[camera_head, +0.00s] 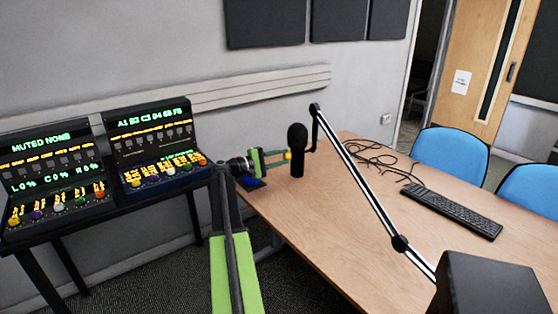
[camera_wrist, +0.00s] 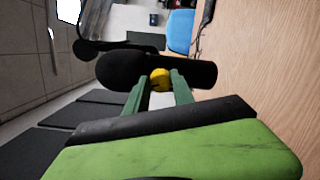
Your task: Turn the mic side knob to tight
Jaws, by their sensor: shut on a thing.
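The black microphone (camera_head: 297,150) hangs upright over the wooden table, at the end of its boom arm. It also shows lying sideways across the wrist view (camera_wrist: 120,70). A small yellow knob (camera_wrist: 160,78) sits on the microphone's side and shows as a yellow spot in the head view (camera_head: 287,155). My gripper (camera_head: 284,156) reaches in from the left, with its two green fingers (camera_wrist: 160,88) on either side of the yellow knob, shut on it. The knob's far side and any marking for tight are hidden.
The boom arm (camera_head: 362,180) slants across the table (camera_head: 340,240) to a dark block (camera_head: 492,285) at front right. A keyboard (camera_head: 451,210) and cables (camera_head: 370,158) lie to the right. Two lit control panels (camera_head: 155,145) stand at left. Blue chairs (camera_head: 450,155) stand behind the table.

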